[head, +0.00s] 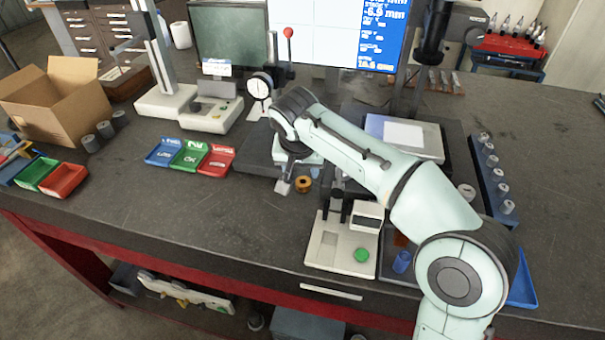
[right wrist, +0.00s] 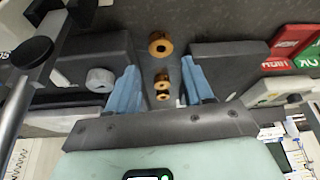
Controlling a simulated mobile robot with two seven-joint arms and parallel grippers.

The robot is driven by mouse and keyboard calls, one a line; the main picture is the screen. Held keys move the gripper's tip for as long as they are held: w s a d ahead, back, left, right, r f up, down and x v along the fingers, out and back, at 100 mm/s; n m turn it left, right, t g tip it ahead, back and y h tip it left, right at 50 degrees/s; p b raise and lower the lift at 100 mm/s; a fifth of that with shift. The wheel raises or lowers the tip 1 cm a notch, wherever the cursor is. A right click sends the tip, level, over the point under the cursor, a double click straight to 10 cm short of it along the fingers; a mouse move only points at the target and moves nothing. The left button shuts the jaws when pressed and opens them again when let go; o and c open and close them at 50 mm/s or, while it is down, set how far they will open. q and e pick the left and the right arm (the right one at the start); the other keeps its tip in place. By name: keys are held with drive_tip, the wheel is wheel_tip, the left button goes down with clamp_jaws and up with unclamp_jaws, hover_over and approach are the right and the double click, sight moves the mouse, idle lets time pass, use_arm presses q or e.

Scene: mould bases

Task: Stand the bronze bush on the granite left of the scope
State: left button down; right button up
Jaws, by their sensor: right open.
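My right gripper (head: 298,178) is over the bench near the front of the dark granite slab (head: 252,158), partly hidden by my arm. The right wrist view shows it open (right wrist: 160,64), with blue fingers and nothing gripped. A bronze bush (head: 303,184) is on the bench beside the fingers. In the right wrist view one bronze bush (right wrist: 160,43) lies ahead of the fingertips, and smaller bronze pieces (right wrist: 162,83) show between the fingers. A black scope-like instrument (head: 432,35) stands at the back right. My left gripper is out of view.
A white gauge stand (head: 325,245) is close in front of my right arm. A dial gauge (head: 260,88) stands behind the slab. Blue, green and red trays (head: 188,155) lie to the left. A blue rack (head: 478,170) with grey cylinders is at the right.

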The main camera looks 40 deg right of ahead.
drive_tip(key=v, duration=0.4)
drive_tip(key=shift+r, duration=0.1)
idle(0.5)
